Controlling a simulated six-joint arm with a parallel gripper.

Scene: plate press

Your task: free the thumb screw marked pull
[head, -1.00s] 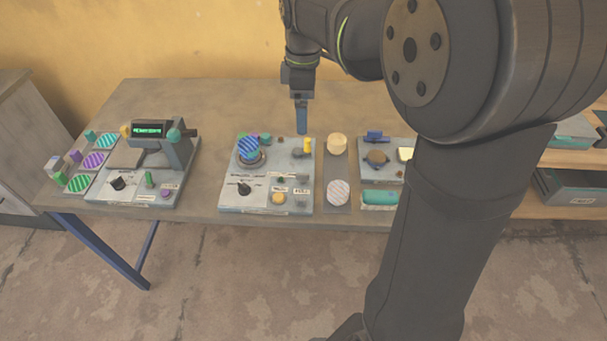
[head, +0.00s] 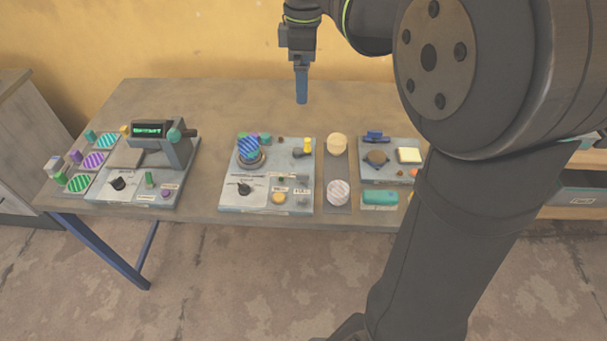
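The middle panel (head: 228,203) carries small fittings with white labels too small to read surely, so I cannot tell which one is the thumb screw marked pull. By the labels at its front right are a yellow round button (head: 278,198) and a small grey knob (head: 302,201). A yellow upright piece (head: 307,146) stands at its back right, beside a grey fitting (head: 298,153). My gripper (head: 302,98) points down with its blue fingers above and behind the panel, apart from every fitting. Nothing shows in it. Its fingers overlap, so their opening is hidden.
A blue striped round piece (head: 248,150) sits on the middle panel. A narrow strip (head: 337,170) with two discs and another panel (head: 372,172) lie to the right. The table's back is clear.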

